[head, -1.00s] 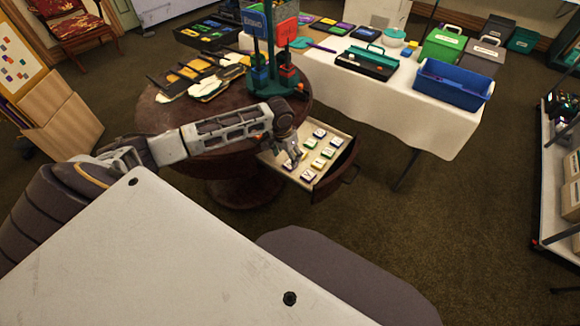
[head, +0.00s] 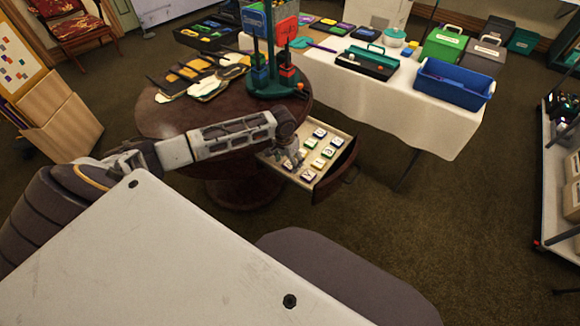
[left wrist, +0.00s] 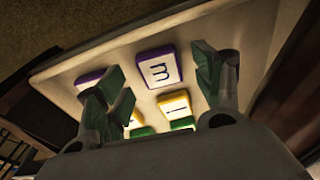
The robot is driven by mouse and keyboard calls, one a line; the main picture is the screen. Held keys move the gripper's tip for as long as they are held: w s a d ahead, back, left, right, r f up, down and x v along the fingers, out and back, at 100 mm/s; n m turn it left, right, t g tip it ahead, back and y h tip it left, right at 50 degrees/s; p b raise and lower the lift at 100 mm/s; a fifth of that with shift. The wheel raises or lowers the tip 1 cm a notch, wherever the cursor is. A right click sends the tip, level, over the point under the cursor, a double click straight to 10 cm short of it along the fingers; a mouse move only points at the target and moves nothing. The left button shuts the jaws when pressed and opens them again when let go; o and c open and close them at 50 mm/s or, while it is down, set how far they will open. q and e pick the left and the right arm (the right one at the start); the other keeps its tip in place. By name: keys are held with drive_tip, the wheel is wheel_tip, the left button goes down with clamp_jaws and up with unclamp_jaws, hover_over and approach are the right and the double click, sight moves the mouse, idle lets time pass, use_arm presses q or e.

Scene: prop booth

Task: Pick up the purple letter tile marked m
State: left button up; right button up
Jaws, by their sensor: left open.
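The purple-edged tile marked m (left wrist: 158,67) lies face up in the open drawer (head: 345,165), seen in the left wrist view. My left gripper (left wrist: 158,72) is open, with one green-padded finger on each side of the m tile in that view. It holds nothing, and I cannot tell how far above the tile the fingertips are. In the head view the left gripper (head: 294,157) is over the left part of the drawer and hides some tiles. My right gripper is not in view.
Another purple tile (left wrist: 91,78) lies left of the m tile, and a yellow tile (left wrist: 174,104) lies close below it. The drawer walls surround the tiles. The round table (head: 170,125) carries a green stand (head: 272,88) and gloves.

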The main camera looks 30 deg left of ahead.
use_arm(q)
drive_tip(key=shift+w+f, duration=0.1)
drive_tip(key=shift+f, duration=0.65)
drive_tip(key=shift+c, duration=0.3)
drive_tip(key=c, duration=0.9)
